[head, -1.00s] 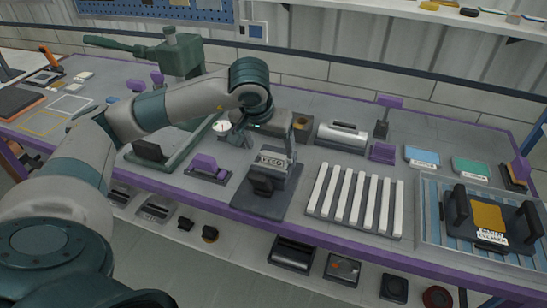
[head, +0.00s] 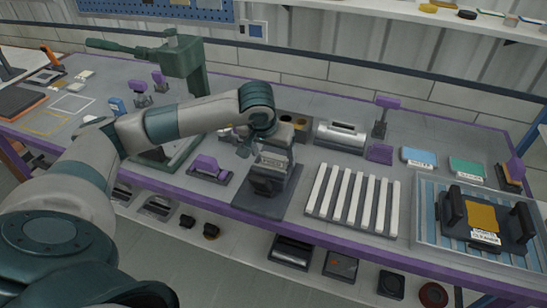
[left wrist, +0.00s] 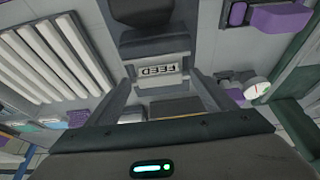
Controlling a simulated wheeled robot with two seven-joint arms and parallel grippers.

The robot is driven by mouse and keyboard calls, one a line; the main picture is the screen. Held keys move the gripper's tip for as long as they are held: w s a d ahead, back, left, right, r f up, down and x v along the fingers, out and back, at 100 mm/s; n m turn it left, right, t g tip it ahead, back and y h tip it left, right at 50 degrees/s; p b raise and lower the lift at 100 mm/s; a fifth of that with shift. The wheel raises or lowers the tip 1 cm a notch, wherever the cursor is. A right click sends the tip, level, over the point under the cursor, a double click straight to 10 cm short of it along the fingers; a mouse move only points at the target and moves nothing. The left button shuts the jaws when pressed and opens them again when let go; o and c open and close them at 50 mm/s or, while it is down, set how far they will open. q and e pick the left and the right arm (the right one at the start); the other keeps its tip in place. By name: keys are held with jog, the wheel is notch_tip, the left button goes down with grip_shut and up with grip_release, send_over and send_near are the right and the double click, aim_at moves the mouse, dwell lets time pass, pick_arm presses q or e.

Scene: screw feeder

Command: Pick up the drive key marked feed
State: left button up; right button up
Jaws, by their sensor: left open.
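The piece with the white FEED label (left wrist: 157,69) is a grey block on a dark stand near the bench's front edge. In the head view the labelled block (head: 272,161) sits above the stand's dark lower part (head: 266,184). My left gripper (head: 246,147) is just behind and left of the block, pointing down. In the left wrist view my left gripper (left wrist: 165,80) is open, its two fingers spread on either side of the label. I cannot tell whether they touch anything. My right gripper is not in view.
A rack of white bars (head: 352,205) stands right of the stand. A purple-handled piece (head: 208,168) lies to its left. A silver cylinder block (head: 341,136) is behind. A green press (head: 180,60) stands at the back left. A tray (head: 425,232) is at the right.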

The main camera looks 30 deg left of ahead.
aim_at(276, 159)
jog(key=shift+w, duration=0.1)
pick_arm(q)
jog(key=c, duration=1.4)
jog(key=shift+c, duration=0.2)
jog(key=shift+r, duration=0.1)
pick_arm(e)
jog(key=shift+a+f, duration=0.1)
